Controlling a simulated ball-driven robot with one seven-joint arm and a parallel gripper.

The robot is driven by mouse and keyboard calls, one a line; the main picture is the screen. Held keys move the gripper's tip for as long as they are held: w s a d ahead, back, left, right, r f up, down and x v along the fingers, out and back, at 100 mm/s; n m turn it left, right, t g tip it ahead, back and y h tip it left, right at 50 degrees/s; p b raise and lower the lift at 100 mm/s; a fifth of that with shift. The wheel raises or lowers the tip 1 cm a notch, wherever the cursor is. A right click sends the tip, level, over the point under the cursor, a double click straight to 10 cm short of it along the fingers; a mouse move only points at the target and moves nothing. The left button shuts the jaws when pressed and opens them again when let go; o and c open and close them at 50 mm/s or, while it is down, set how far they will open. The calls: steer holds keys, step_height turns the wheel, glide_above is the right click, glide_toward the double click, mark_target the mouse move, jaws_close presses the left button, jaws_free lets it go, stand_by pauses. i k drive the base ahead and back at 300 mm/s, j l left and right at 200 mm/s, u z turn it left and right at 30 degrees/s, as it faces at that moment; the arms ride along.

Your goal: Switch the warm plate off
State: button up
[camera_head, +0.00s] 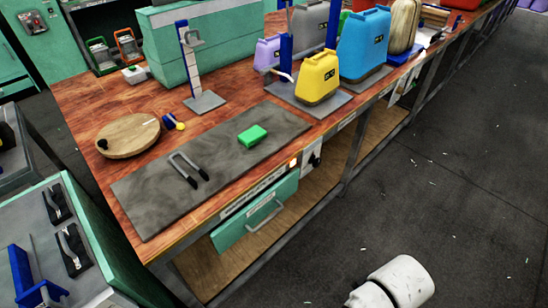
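A flat dark grey plate (150,205) lies along the front of the wooden bench; it looks like the warm plate. On the bench's front edge near the plate's right end, a small lamp (293,163) glows orange-white. Right of it is a pale panel with a dark knob or switch (314,160); its setting is too small to read. A green block (252,135) and dark-handled tongs (188,169) lie on the plate. A white rounded part of my arm shows at the bottom right, well apart from the bench. My gripper is not in view.
A green drawer (255,217) with a grey handle is below the bench edge. A yellow canister (317,77) and a blue canister (364,45) stand behind. A round wooden board (128,136) lies left. The dark floor (450,160) at right is clear apart from small scraps.

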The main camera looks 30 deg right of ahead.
mark_target(316, 162)
steer(key=i+z, duration=0.25)
steer(key=z, duration=0.15)
steer(key=i+j+z, duration=0.1)
steer(key=z, duration=0.35)
steer(key=i+j+z, duration=0.2)
steer(key=z, duration=0.2)
steer(key=i, duration=0.1)
